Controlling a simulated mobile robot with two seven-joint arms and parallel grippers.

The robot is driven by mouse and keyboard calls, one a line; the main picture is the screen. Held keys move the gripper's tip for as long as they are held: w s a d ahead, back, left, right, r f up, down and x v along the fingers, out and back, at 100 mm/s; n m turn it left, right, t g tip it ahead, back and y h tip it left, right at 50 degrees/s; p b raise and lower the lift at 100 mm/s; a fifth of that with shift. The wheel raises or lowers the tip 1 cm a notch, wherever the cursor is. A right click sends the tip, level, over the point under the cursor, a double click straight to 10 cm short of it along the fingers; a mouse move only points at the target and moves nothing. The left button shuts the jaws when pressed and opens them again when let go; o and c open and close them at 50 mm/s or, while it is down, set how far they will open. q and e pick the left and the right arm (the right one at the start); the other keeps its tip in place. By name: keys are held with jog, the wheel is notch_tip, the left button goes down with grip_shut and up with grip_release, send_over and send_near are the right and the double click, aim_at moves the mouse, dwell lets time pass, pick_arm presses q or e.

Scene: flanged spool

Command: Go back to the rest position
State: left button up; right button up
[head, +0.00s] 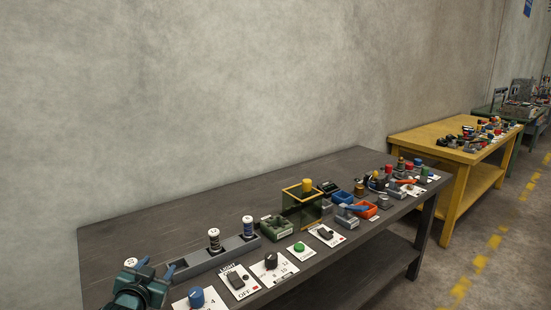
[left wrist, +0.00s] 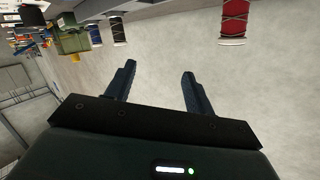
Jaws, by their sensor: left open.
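My left gripper (head: 156,268) is at the lower left of the head view, over the near left end of the dark table. In the left wrist view its two fingers (left wrist: 160,78) are apart with nothing between them. Flanged spools stand in a grey rack (head: 205,262): a dark one (head: 214,240) and a blue one (head: 248,226). A white spool top (head: 130,262) shows beside my left gripper, its body mostly hidden. The left wrist view, turned upside down, shows a red spool (left wrist: 234,20) and a dark spool (left wrist: 118,30) beyond the fingertips, apart from them. My right gripper is not in view.
The dark table (head: 150,225) has clear room at its back left. Switch and knob panels (head: 270,268) line its front edge. A yellow table (head: 430,140) stands beyond, against the grey wall.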

pick_arm(q)
jog(key=s+d+f+g+h, duration=0.1)
jog(key=s+d+f, duration=0.3)
jog(key=s+f, duration=0.25)
jog(key=s+d+f+g+h, duration=0.1)
jog(key=s+d+f, duration=0.35)
jog(key=s, duration=0.35)
jog(key=s+d+f+g, duration=0.1)
jog(key=s+d+f, duration=0.1)
jog(key=s, duration=0.7)
jog(key=s+d+f+g+h, duration=0.1)
jog(key=s+d, duration=0.3)
jog(key=s, duration=0.5)
jog(key=shift+d+f+n+g+h, duration=0.3)
jog(key=shift+d+f+g, duration=0.05)
jog(key=shift+f+g, duration=0.2)
